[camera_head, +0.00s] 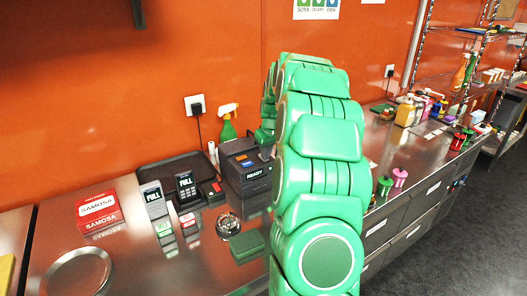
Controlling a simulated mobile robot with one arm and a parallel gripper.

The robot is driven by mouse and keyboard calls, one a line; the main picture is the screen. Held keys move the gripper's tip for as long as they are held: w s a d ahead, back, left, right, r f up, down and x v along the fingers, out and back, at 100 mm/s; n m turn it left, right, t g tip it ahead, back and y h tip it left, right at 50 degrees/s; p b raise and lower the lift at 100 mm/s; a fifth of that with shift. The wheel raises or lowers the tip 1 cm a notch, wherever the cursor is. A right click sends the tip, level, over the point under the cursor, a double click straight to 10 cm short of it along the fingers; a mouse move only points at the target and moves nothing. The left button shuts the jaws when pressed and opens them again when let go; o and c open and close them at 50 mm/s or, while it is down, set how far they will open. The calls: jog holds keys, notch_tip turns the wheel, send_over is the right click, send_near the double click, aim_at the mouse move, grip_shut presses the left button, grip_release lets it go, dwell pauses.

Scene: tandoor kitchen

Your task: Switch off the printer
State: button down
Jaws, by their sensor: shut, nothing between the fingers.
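The printer (236,174) is a dark box on the steel counter, left of my green arm. Its front display glows "READY", and small blue and orange marks show on its upper panel. My arm reaches over the counter and bends down behind itself to the printer's right upper side. My gripper (266,153) is at that side, a small grey part close to the printer, mostly hidden by my arm; it is shut and holds nothing. I cannot tell whether it touches the printer. The printer's right side is covered by my arm.
Left of the printer are a payment terminal (187,188), a grey device reading "FULL" (153,199) and a red samosa box (98,212). A green spray bottle (228,127) stands behind it. A dark round item (228,226) lies in front. A wall socket (195,105) has a plugged cable.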

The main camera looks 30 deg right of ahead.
jog(key=r, duration=0.4)
jog(key=shift+w, duration=0.35)
jog(key=v, duration=1)
jog(key=shift+s, duration=0.3)
jog(key=shift+f, duration=0.1)
jog(key=shift+w+d+t, duration=0.15)
jog(key=shift+w+t, duration=0.2)
jog(key=shift+t, duration=0.05)
jog(key=x, duration=1.3)
jog(key=shift+s+f, duration=0.15)
jog(key=shift+f, duration=0.25)
